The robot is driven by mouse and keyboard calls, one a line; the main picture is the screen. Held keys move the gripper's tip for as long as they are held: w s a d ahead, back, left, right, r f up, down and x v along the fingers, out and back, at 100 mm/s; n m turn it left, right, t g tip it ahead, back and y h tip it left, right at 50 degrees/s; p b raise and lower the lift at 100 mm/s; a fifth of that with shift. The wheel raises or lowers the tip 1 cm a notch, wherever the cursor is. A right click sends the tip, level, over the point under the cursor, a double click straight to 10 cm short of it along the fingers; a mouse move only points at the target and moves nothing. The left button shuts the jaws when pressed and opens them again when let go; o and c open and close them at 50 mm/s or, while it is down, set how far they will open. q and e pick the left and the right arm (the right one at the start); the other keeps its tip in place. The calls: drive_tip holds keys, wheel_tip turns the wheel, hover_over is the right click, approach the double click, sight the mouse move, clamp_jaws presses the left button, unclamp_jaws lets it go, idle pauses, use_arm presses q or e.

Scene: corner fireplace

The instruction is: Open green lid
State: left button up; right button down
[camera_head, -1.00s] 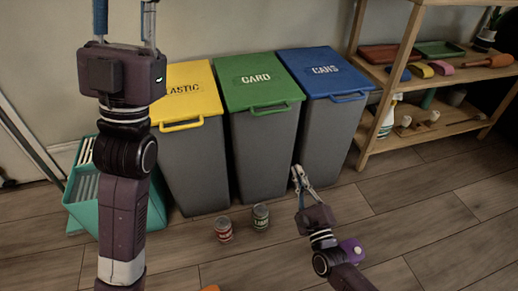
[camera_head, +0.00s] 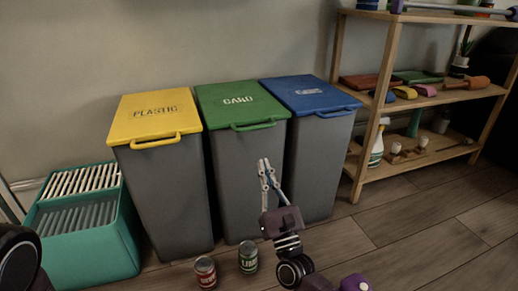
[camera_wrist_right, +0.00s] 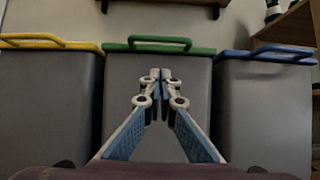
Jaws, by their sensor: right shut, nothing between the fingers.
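The green lid (camera_head: 238,106), marked CARD, lies closed on the middle grey bin (camera_head: 240,165). Its green handle sticks out at the front edge, and the lid's front edge and handle also show in the right wrist view (camera_wrist_right: 160,46). My right gripper (camera_head: 263,163) is shut and empty in front of that bin, below the handle. In the right wrist view its fingertips (camera_wrist_right: 160,75) meet just under the lid's edge, apart from the handle. My left gripper is out of view; only a dark part of my left arm shows at the lower left.
A yellow-lidded PLASTIC bin (camera_head: 155,116) stands left and a blue-lidded bin (camera_head: 310,96) right. Two cans, red (camera_head: 205,272) and green (camera_head: 248,257), stand on the floor in front. A teal crate (camera_head: 85,245) is far left. A wooden shelf (camera_head: 440,98) stands right.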

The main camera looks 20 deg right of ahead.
drive_tip(key=w+r+b, duration=0.1)
drive_tip(key=w+r, duration=0.3)
drive_tip(key=r, duration=0.2)
drive_tip(key=shift+b, duration=0.3)
drive_tip(key=shift+r, duration=0.1)
